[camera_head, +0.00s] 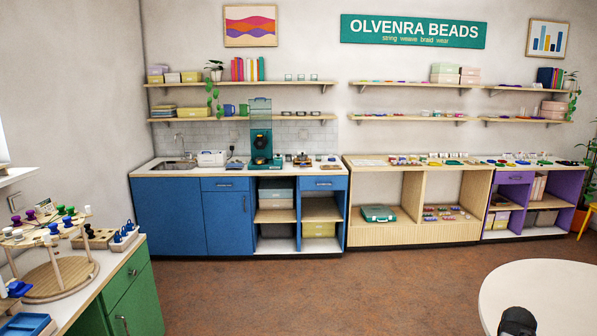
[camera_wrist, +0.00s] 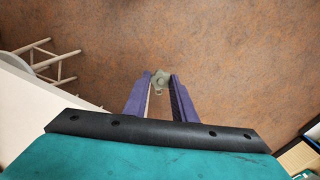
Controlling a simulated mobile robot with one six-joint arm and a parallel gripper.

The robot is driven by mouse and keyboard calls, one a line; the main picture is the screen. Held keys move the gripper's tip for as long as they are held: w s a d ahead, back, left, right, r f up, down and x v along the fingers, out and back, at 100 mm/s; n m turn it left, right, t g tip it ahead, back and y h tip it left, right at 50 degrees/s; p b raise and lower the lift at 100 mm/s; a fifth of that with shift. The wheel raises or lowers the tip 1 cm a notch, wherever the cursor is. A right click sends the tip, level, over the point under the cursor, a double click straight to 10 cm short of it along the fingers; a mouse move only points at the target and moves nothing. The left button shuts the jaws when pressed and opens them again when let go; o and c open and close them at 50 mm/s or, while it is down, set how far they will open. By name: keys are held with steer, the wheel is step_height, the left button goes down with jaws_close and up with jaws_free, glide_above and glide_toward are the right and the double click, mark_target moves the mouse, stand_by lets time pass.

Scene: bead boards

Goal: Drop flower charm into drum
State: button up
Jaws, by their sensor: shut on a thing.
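In the wrist view my gripper (camera_wrist: 161,84) has its two purple fingers shut on a small pale grey-green charm (camera_wrist: 160,80). The charm sticks out past the fingertips, with bare brown floor far below it. Its flower shape is hard to make out at this size. In the head view a tall teal machine (camera_head: 260,115) with a dark round part stands on the blue counter at the back. That dark part may be the drum (camera_head: 261,142), but I cannot tell for sure. The charm and fingers do not show in the head view.
The blue counter (camera_head: 166,215) with a sink, a wooden unit (camera_head: 375,233) and a purple cabinet (camera_head: 515,192) line the back wall. A green cabinet (camera_head: 138,292) with a peg stand is at left. A round white table (camera_head: 560,290) is at right. The floor between is clear.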

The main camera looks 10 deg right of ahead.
steer(key=w+a+n, duration=0.4)
steer(key=w+a, duration=0.5)
steer(key=a, duration=0.2)
steer(key=w+a+n, duration=0.2)
steer(key=a+n, duration=0.1)
steer(key=a, duration=0.8)
steer(key=w+a+n, duration=0.3)
steer(key=a+n, duration=0.1)
steer(key=a, duration=0.7)
steer(key=w+a+r+n, duration=0.1)
steer(key=w+a+n, duration=0.2)
steer(key=a, duration=0.9)
steer(key=shift+w+n, duration=0.15)
steer(key=shift+n, duration=0.45)
steer(key=shift+w+d, duration=0.1)
steer(key=shift+w, duration=0.05)
